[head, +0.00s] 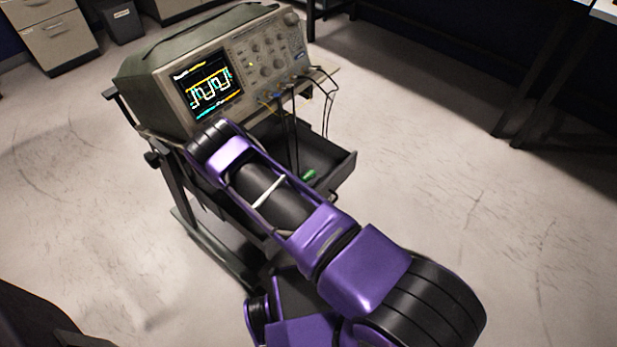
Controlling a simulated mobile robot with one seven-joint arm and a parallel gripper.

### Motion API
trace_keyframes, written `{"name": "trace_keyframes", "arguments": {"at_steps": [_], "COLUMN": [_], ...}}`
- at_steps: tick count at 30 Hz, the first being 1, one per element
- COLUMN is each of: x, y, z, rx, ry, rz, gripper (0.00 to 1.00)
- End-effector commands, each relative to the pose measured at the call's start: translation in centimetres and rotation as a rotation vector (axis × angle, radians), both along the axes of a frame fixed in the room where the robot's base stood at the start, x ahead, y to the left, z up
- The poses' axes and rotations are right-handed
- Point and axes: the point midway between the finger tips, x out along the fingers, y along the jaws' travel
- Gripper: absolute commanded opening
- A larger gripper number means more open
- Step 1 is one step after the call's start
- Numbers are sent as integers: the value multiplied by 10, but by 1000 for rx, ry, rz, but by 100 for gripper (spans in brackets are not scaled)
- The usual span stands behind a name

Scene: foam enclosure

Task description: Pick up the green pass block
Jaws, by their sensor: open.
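A small green block (309,175) lies in the dark open tray or drawer (340,172) under the oscilloscope. Only part of the block shows, just beyond the right edge of my purple and black arm. The arm reaches from the lower right across the tray's left part, and its far visible end is in front of the oscilloscope's lower left. My gripper is not visible; I cannot tell how it stands relative to the block.
A grey-green oscilloscope (150,85) with a lit screen stands on a dark cart (185,215). Cables (327,100) hang from its front over the tray. Open floor (450,170) lies to the right. Dark tables, cabinets and a bin (122,22) stand behind.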

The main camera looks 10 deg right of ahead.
Motion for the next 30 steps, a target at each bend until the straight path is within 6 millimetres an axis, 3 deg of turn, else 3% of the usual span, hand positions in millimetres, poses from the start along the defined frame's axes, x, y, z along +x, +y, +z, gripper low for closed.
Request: {"name": "trace_keyframes", "arguments": {"at_steps": [8, 18, 30], "x": [3, 3, 3], "y": [-4, -4, -3], "z": [-2, -2, 1], "rx": [1, 1, 1], "ry": [1, 0, -1], "rz": [0, 0, 1], "gripper": [63, 2, 0]}}
